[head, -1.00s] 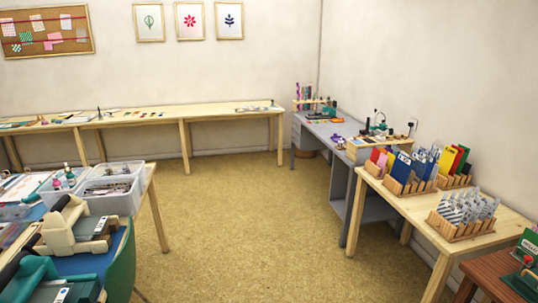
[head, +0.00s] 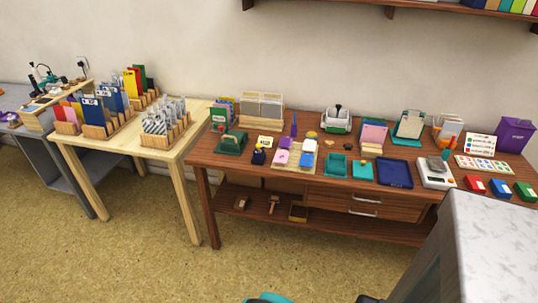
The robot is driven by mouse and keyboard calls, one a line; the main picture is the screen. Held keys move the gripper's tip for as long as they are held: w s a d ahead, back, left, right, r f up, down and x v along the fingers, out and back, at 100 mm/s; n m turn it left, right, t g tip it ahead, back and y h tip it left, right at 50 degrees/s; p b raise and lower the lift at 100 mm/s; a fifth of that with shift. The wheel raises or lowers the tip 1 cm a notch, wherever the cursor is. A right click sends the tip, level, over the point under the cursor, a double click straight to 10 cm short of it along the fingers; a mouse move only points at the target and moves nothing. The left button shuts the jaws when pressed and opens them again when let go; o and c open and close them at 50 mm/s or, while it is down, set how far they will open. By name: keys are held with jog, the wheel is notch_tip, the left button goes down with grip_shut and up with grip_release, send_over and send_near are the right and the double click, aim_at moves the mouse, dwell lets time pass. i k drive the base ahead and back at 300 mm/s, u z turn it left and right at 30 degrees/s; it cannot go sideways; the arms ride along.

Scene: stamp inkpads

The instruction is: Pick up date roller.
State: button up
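I cannot make out for certain which small item is the date roller. The brown wooden table (head: 230,180) holds several stamping items. Among them are a small dark blue item (head: 258,156), a purple upright handle (head: 294,126), a white device with a dark top (head: 337,119), and a green device (head: 232,142) near the table's left end. A light board with pink, purple, white and blue pieces lies near the front edge.
A pale wooden table (head: 192,150) with racks of cards stands to the left. A teal tray (head: 337,166), a dark blue tray (head: 394,172) and a scale (head: 436,174) are on the brown table. A marble-topped block (head: 500,240) fills the lower right. The floor (head: 130,255) in front is clear.

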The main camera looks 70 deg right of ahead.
aim_at(258, 156)
jog(key=u, duration=0.6)
jog(key=k, duration=0.15)
jog(key=z, duration=2.55)
jog(key=i, duration=0.6)
jog(key=z, duration=0.15)
jog(key=k, duration=0.6)
